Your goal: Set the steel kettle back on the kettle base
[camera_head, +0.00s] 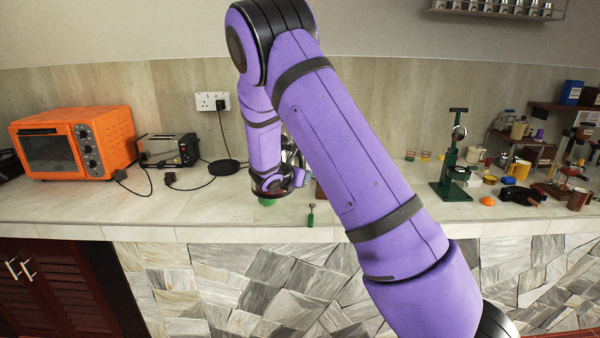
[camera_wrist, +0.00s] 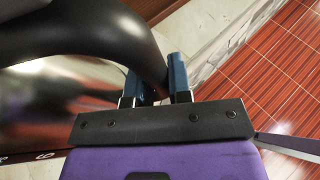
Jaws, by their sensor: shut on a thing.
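The steel kettle (camera_head: 289,150) shows only in part behind my arm in the head view. In the wrist view its shiny body (camera_wrist: 60,95) fills the left side, blurred, with a thick black curved handle (camera_wrist: 125,35). My gripper (camera_wrist: 155,88) is shut on that handle, one blue finger on each side. The kettle base (camera_head: 224,167) is a flat black disc on the counter near the wall, left of my wrist, with nothing on it. A black cord runs from it up to the wall socket. The kettle's underside is hidden, so its height above the counter cannot be told.
An orange toaster oven (camera_head: 75,143) and a black toaster (camera_head: 167,150) stand left on the counter (camera_head: 130,205), with loose cords nearby. A green press (camera_head: 455,165) and several cups stand right.

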